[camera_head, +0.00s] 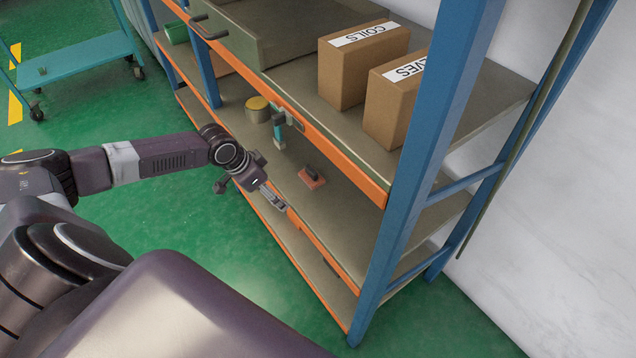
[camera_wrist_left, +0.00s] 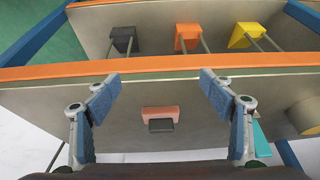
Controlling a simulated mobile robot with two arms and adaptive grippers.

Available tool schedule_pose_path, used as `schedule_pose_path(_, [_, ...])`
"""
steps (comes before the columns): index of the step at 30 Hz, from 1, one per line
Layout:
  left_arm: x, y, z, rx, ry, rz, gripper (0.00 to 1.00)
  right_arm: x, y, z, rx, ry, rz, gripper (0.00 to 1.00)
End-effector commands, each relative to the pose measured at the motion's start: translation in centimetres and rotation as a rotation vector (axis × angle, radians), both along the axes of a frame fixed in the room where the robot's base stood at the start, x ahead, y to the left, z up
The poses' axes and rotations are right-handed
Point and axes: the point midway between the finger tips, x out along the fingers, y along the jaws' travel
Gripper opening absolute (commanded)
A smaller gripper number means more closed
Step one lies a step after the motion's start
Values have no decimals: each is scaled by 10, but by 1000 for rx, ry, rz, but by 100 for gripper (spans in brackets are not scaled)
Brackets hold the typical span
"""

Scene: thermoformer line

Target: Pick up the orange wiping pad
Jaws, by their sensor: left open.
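The orange wiping pad (camera_head: 311,180) with a dark grip on top lies flat on the middle shelf (camera_head: 335,215) of the rack, a little behind the shelf's orange front beam. In the left wrist view the pad (camera_wrist_left: 160,111) is centred between the fingers, farther off than the fingertips. My left gripper (camera_head: 274,199) is at the shelf's front edge, to the left of the pad and apart from it. In the left wrist view its two blue-padded fingers (camera_wrist_left: 160,92) are spread wide with nothing between them. My right gripper is not in view.
A yellow-lidded can (camera_head: 258,108) and a teal-and-white bottle-like item (camera_head: 279,132) stand on the same shelf. Two cardboard boxes (camera_head: 345,75) sit on the shelf above, whose orange beam (camera_head: 340,150) overhangs. A blue upright (camera_head: 425,160) stands to the right. The shelf around the pad is clear.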

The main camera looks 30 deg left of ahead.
Motion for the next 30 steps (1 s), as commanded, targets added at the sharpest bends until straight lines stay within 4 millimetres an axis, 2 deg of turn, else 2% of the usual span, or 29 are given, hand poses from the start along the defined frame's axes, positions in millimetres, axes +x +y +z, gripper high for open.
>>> schedule_pose_path(1, [-3, 1, -2, 0, 8, -6, 75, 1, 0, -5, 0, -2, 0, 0])
schedule_pose_path(5, [-2, -4, 3, -8, 20, -13, 75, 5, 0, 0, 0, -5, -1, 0])
schedule_pose_path(15, [47, -25, 4, -10, 19, -12, 75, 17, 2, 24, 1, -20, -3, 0])
schedule_pose_path(23, [63, -31, 4, -8, 21, -13, 75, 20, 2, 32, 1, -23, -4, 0])
schedule_pose_path(30, [98, -46, 4, -10, 17, -11, 75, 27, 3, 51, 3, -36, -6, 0])
